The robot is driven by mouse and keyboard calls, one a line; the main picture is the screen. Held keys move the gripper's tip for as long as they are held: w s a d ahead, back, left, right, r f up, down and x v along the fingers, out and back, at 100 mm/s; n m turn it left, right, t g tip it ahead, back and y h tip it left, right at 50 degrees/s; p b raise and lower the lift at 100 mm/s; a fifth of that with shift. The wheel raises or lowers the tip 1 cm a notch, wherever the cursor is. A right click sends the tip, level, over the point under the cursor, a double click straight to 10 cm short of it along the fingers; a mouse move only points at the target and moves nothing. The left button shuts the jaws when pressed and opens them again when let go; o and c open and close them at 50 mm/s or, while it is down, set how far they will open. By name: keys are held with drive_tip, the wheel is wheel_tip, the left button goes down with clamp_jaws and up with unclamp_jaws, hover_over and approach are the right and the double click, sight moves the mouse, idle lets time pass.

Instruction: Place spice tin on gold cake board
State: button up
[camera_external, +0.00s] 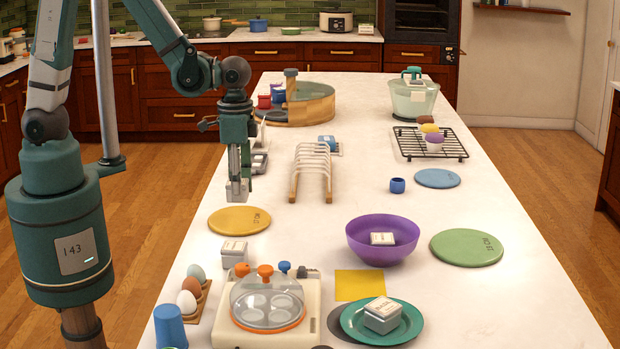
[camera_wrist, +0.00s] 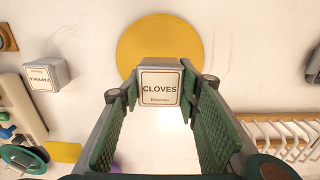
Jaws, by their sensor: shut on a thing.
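My gripper (camera_external: 238,180) is above the counter, just behind the gold cake board in the external view. In the wrist view its green fingers are shut on a square spice tin (camera_wrist: 160,88) with a white label reading "CLOVES". The gold cake board (camera_external: 239,221) is a flat yellow disc on the left of the counter. In the wrist view the board (camera_wrist: 160,38) shows beyond the tin, which overlaps its near edge. The tin appears held above the counter; its exact height is hard to tell. The board is bare where visible.
Another spice tin (camera_external: 234,252) stands in front of the board. A white rack (camera_external: 313,170) is to its right, and a purple bowl (camera_external: 383,240) holding a tin is further right. Eggs in a holder (camera_external: 196,290) and an egg cooker (camera_external: 266,310) stand nearer the camera.

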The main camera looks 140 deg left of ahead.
sight(240, 218)
drive_tip(key=shift+f, duration=0.55)
drive_tip(key=shift+f, duration=0.15)
drive_tip(key=shift+f, duration=1.9)
drive_tip(key=shift+f+b, duration=0.2)
drive_tip(key=shift+b, duration=0.1)
drive_tip(key=o, duration=0.9)
drive_tip(key=shift+r+p, duration=0.25)
drive_tip(key=shift+p, duration=0.05)
drive_tip(key=shift+r, duration=5.95)
